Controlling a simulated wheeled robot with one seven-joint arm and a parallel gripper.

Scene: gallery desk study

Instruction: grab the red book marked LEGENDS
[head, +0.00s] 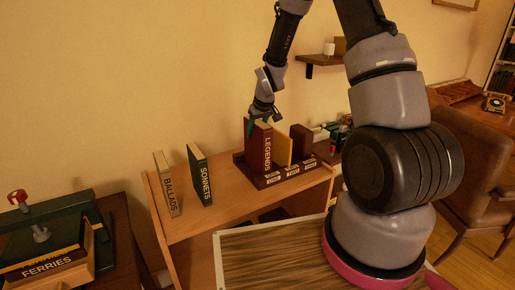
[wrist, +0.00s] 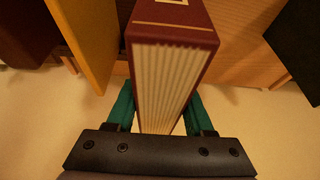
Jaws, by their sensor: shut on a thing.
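The red book marked LEGENDS (head: 266,150) stands upright at the left end of a dark labelled rack (head: 264,183). My gripper (head: 261,117) reaches it from above and behind, at its top. In the wrist view the book's cream page edges and red cover (wrist: 172,37) lie between the two teal fingers of my gripper (wrist: 160,112), which is shut on it. Whether the book's bottom still touches the rack cannot be told.
A yellow book (head: 282,150) and a dark brown book (head: 301,143) stand right of it in the rack. BALLADS (head: 167,186) and SONNETS (head: 200,176) stand to the left on the wooden shelf top (head: 222,207). A book press (head: 52,235) is at far left.

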